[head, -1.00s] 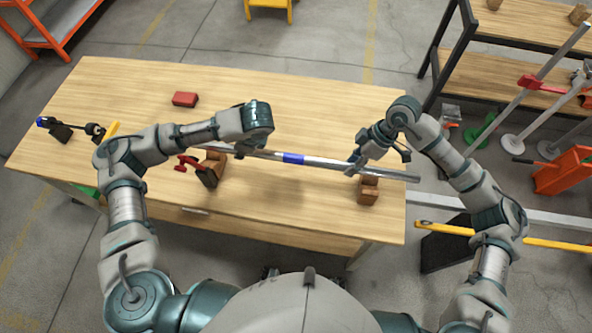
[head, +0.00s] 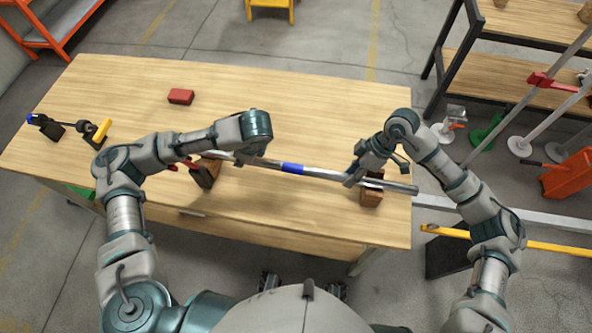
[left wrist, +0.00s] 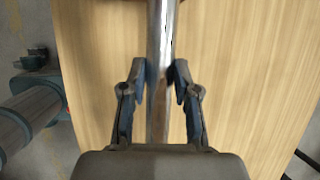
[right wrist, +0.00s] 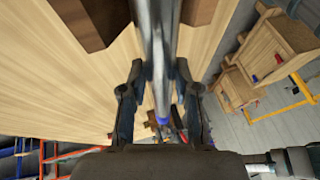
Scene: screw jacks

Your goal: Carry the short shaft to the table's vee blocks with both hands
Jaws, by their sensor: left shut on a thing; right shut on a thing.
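The short shaft (head: 322,173) is a grey metal bar with a blue band near its middle. It lies across the front part of the wooden table (head: 300,105) in the head view. My left gripper (left wrist: 160,82) is shut on the shaft near its left end. My right gripper (right wrist: 158,85) is shut on it right of the band. One brown vee block (head: 371,197) is below the shaft's right end, and another (head: 212,166) is near its left end, partly hidden by my left arm. I cannot tell whether the shaft touches the blocks.
A red block (head: 181,97) lies at the table's back left. A black tool with a blue end (head: 45,124) lies at the left edge. A shelf (head: 500,85) and a stand with bars stand right of the table. The table's middle back is clear.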

